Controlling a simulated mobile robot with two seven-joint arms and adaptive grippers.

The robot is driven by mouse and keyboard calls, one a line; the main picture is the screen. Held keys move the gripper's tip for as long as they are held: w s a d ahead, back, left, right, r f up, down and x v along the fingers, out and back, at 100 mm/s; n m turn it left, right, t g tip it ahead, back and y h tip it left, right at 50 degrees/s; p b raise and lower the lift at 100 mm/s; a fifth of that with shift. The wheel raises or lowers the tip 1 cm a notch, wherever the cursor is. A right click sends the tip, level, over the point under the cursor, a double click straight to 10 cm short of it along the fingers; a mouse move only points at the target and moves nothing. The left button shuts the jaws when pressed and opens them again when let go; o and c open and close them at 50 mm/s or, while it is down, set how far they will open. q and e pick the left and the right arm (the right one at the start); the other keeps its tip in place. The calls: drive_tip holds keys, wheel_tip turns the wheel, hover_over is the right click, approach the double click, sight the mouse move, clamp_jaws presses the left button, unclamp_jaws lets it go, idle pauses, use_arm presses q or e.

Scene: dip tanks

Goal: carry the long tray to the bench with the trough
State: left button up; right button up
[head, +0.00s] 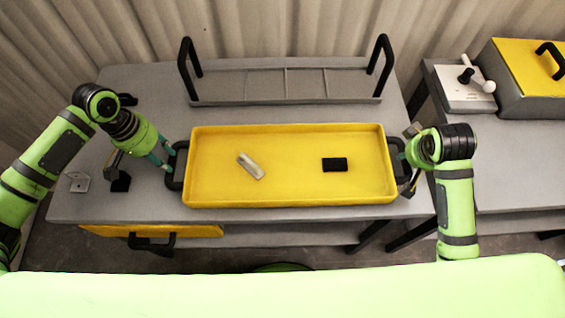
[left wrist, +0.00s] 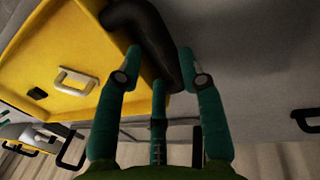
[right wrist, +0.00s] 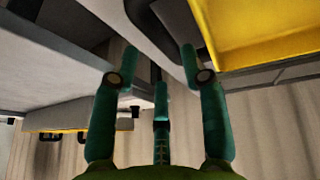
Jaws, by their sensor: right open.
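The long yellow tray (head: 290,193) lies flat on a grey bench (head: 130,215), with a black handle at each end. A pale block-like piece (head: 251,166) and a black block (head: 334,164) lie in it. My left gripper (head: 167,163) is at the tray's left handle (head: 180,168). In the left wrist view its fingers (left wrist: 160,65) are spread on either side of this handle. My right gripper (head: 405,160) is at the right handle. In the right wrist view its spread fingers (right wrist: 160,65) have the dark handle (right wrist: 148,25) beyond and between them. No trough is clearly identifiable.
A grey divided rack (head: 285,88) with two tall black handles stands behind the tray. Another bench (head: 520,150) at right holds a grey box with a yellow lid (head: 525,65) and a white lever panel (head: 462,90). A gap separates the benches.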

sight(171, 165)
use_arm(q)
drive_tip(key=shift+d+f, duration=0.2)
drive_tip(key=shift+f, duration=0.7)
drive_tip(key=shift+d+f, duration=0.15)
drive_tip(key=shift+f, duration=0.7)
drive_tip(key=shift+d+f, duration=0.2)
drive_tip(key=shift+f, duration=0.7)
use_arm(e)
drive_tip(key=shift+x, duration=2.7)
use_arm(q)
clamp_jaws()
use_arm(e)
drive_tip(key=c, duration=0.8)
clamp_jaws()
use_arm(q)
drive_tip(key=shift+r, duration=0.1)
use_arm(e)
drive_tip(key=shift+w+r, duration=0.1)
drive_tip(key=shift+r, duration=0.05)
